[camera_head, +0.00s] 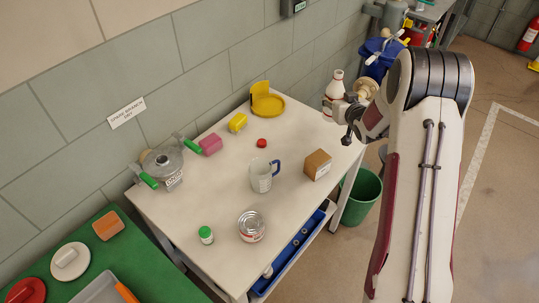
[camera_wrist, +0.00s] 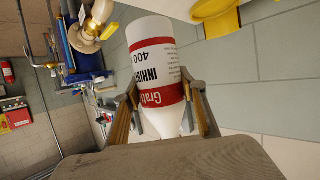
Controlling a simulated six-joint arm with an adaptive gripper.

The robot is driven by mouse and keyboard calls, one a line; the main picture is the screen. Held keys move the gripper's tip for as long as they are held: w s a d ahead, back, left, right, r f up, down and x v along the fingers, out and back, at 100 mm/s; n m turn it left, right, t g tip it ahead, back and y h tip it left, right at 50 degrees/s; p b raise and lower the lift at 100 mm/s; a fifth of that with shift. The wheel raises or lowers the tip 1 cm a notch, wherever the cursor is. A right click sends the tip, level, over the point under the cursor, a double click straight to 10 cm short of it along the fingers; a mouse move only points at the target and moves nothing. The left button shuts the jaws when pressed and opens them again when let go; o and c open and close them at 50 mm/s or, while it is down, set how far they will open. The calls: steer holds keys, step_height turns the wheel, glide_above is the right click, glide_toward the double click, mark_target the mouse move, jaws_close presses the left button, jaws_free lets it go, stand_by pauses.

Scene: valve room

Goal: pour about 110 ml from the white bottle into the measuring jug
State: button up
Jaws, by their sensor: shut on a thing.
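The white bottle (camera_head: 334,88) with red label bands is above the table's far right corner in the head view, neck up and roughly upright. My gripper (camera_head: 345,108) is shut on it. In the wrist view the bottle (camera_wrist: 152,62) sits between the two fingers of my gripper (camera_wrist: 161,86), its printed label facing the camera. The clear measuring jug (camera_head: 261,178) with a blue handle stands upright on the table, left of and nearer than the bottle. I cannot make out any liquid in the jug. A red cap (camera_head: 262,143) lies on the table behind the jug.
Around the jug are a brown box (camera_head: 317,165), a metal can (camera_head: 251,226) and a green-capped jar (camera_head: 206,235). A green bin (camera_head: 362,185) stands beside the table.

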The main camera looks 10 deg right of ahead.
steer(key=s+a+n+g+y, duration=0.4)
steer(key=s+a+n+y, duration=0.4)
steer(key=s+a, duration=0.5)
steer(key=a+y, duration=0.1)
steer(key=a, duration=0.3)
steer(key=shift+n, duration=0.4)
steer(key=shift+s+f, duration=0.1)
steer(key=shift+f, duration=0.05)
